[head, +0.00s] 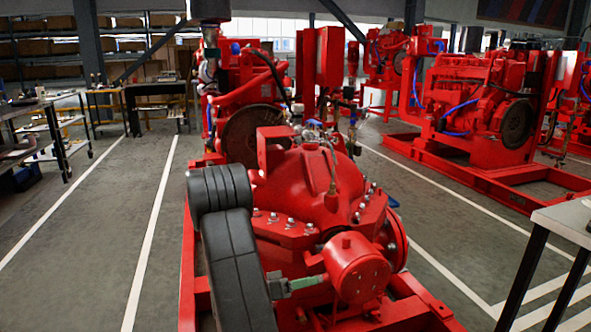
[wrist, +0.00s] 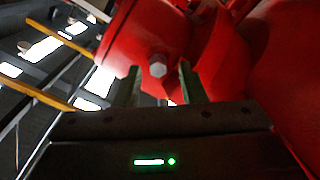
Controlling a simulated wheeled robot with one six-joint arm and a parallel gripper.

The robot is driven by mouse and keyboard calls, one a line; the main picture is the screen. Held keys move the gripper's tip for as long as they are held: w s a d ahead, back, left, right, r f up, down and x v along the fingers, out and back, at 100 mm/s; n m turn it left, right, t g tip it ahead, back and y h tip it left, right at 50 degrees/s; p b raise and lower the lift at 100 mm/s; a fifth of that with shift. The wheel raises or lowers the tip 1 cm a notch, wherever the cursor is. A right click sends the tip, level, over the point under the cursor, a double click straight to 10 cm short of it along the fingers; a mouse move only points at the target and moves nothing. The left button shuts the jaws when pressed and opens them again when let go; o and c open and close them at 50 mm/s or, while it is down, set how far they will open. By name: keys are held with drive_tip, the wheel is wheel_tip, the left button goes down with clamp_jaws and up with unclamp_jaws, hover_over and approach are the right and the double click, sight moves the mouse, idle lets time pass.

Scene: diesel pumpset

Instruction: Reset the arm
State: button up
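My gripper (head: 308,283) is beside the red cylindrical housing (head: 358,268) at the front of the red pumpset (head: 310,185) in the head view. In the wrist view, the two greenish fingers of my gripper (wrist: 159,78) stand apart. A grey hex bolt head (wrist: 157,66) shows in line with the gap between them, against a rounded red part (wrist: 135,35). I cannot tell how far the bolt is from the fingertips, or whether they touch the red part. Nothing is seen held. My dark arm comes down on the left of the pump.
A workbench (head: 565,222) stands at the right front. Another red pumpset (head: 480,105) stands behind on the right. Tables (head: 150,90) and shelves line the back left. The grey floor (head: 90,240) with white lines is clear on the left.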

drive_tip(key=shift+w+d+r+p, duration=0.1)
drive_tip(key=shift+d+r+p, duration=0.2)
drive_tip(key=shift+d+p, duration=0.1)
drive_tip(key=shift+b, duration=0.4)
drive_tip(key=p+v, duration=0.3)
drive_tip(key=v, duration=1)
drive_tip(key=w+d+n+p, duration=0.4)
drive_tip(key=d+n, duration=0.8)
drive_tip(key=d, duration=0.1)
drive_tip(key=shift+f, duration=0.25)
idle(0.8)
